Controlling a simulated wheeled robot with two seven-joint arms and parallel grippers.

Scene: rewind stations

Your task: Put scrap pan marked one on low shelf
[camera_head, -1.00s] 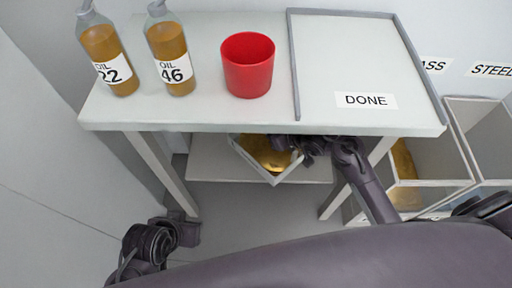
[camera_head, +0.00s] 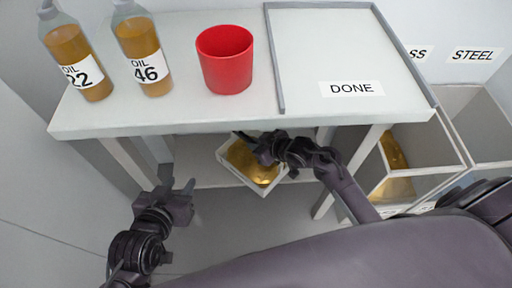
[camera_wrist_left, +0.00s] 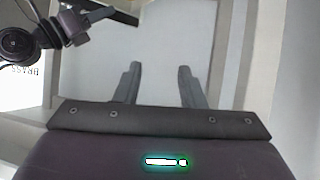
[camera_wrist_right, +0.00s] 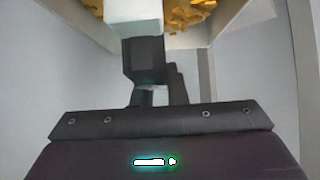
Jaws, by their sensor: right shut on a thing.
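A white scrap pan (camera_head: 274,187) with gold-coloured scrap in it shows below the tabletop, over the low shelf (camera_head: 200,170). My right gripper (camera_head: 262,150) is shut on the pan at its right side. In the right wrist view the fingers (camera_wrist_right: 153,90) close on a white part of it, with gold scrap behind. I cannot tell whether the pan touches the shelf, and no mark on it is readable. My left gripper (camera_head: 182,188) is empty, its fingers apart, left of the pan; the left wrist view shows the gap between them (camera_wrist_left: 158,85).
The table (camera_head: 200,115) above carries two oil bottles (camera_head: 78,65) (camera_head: 143,55), a red cup (camera_head: 225,62) and a tray labelled DONE (camera_head: 345,105). Its legs (camera_head: 130,160) flank the shelf. Open bins (camera_head: 440,150) stand at the right, one with gold scrap.

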